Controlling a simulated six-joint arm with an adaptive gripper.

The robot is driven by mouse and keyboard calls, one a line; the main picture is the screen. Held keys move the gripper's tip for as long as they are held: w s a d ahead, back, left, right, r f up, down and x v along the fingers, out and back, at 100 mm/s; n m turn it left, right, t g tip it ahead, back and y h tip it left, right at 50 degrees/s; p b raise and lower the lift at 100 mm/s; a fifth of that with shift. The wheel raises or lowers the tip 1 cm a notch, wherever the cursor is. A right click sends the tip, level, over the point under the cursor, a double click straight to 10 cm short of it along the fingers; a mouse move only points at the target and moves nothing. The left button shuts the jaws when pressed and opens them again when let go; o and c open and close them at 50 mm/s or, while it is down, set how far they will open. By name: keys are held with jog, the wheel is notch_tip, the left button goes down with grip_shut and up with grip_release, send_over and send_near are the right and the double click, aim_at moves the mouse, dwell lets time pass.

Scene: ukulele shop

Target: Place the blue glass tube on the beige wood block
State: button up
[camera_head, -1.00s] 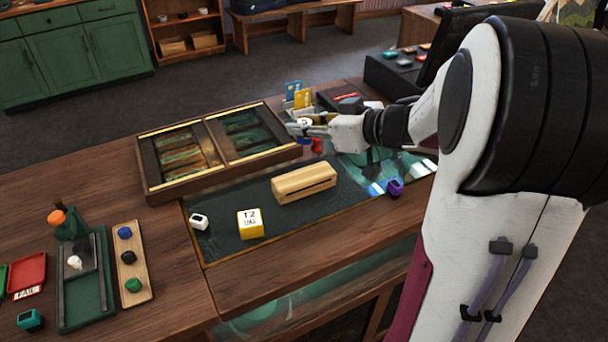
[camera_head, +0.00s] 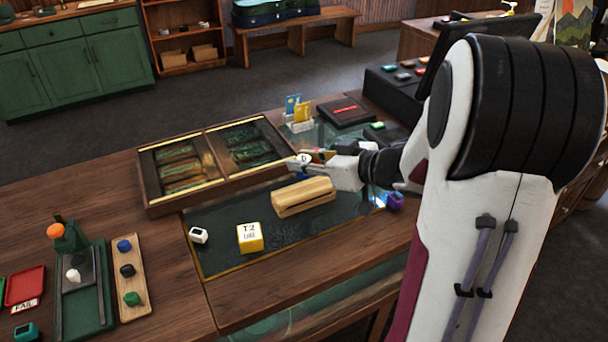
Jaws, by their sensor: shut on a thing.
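The beige wood block (camera_head: 303,197), with a dark slot along its side, lies on the dark inset mat of the counter. My gripper (camera_head: 302,163) is behind the block's back edge in the picture and appears to be above the mat. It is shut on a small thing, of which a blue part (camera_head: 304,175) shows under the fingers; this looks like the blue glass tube. The fingers hide most of it. I see a gap between it and the block's top, but cannot judge the height.
A wooden display case (camera_head: 150,208) stands behind left. A card holder (camera_head: 299,126) stands behind. The front counter edge is clear.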

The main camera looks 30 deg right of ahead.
aim_at(310, 175)
jog(key=shift+f, duration=0.25)
jog(key=shift+f, duration=1.85)
jog(key=shift+f, duration=0.1)
jog(key=o, duration=0.9)
jog(key=shift+o, duration=0.2)
jog(key=shift+s+r, duration=0.1)
jog(key=shift+r, duration=0.1)
jog(key=v, duration=1.1)
jog(key=shift+s+d, duration=0.25)
jog(key=shift+s, duration=0.1)
jog(key=shift+w+r, duration=0.1)
